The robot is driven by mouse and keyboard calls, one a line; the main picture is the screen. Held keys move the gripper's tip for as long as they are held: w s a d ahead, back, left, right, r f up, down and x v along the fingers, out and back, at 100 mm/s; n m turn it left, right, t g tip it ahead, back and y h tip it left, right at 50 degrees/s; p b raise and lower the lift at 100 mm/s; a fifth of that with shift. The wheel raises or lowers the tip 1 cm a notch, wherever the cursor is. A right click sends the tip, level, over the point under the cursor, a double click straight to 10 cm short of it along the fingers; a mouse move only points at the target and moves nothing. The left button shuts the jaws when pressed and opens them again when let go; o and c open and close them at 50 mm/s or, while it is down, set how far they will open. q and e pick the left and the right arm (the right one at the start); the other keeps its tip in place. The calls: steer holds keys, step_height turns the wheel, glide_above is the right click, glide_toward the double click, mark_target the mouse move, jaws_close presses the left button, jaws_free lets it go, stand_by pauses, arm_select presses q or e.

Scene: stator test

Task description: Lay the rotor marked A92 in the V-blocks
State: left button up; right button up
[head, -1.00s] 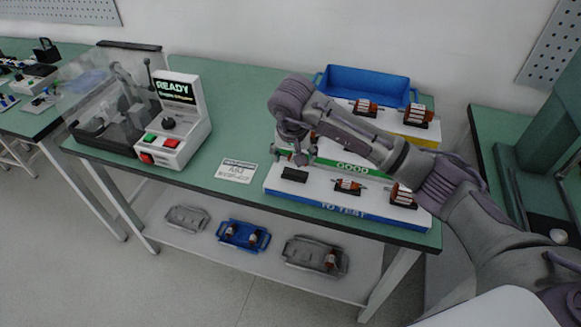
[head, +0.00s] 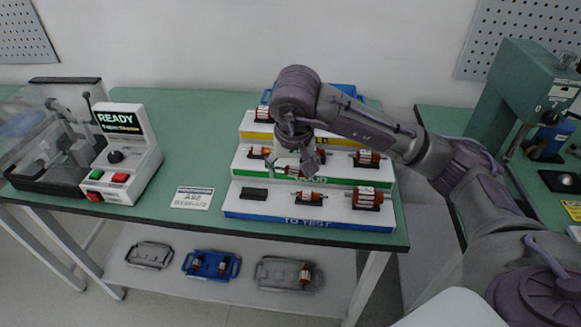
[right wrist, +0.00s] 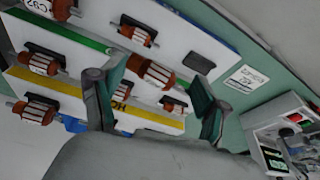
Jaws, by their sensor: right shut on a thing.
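My right gripper (head: 300,168) is shut on a red-and-white rotor (head: 290,172), held in the air in front of the stepped rack's GOOD tier. In the right wrist view this rotor (right wrist: 155,75) lies between the two fingers (right wrist: 157,98); I cannot read its marking. An empty dark cradle (head: 255,194) is at the left of the TO TEST tier. The tester (head: 130,160) at left shows READY, with a dark fixture (head: 60,140) beside it behind a clear cover. I cannot make out the V-blocks. My left gripper is not in view.
The TO TEST tier also holds rotors (head: 310,197) and (head: 367,198); more stand on the tiers behind. A white card (head: 192,197), apparently reading A92, lies between rack and tester. The green bench (head: 195,130) is otherwise clear there. Trays (head: 210,264) sit on the lower shelf.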

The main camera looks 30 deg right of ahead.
mark_target(292, 170)
steer(key=shift+r+p, duration=1.4)
steer(key=shift+r, duration=1.15)
steer(key=shift+f, duration=0.1)
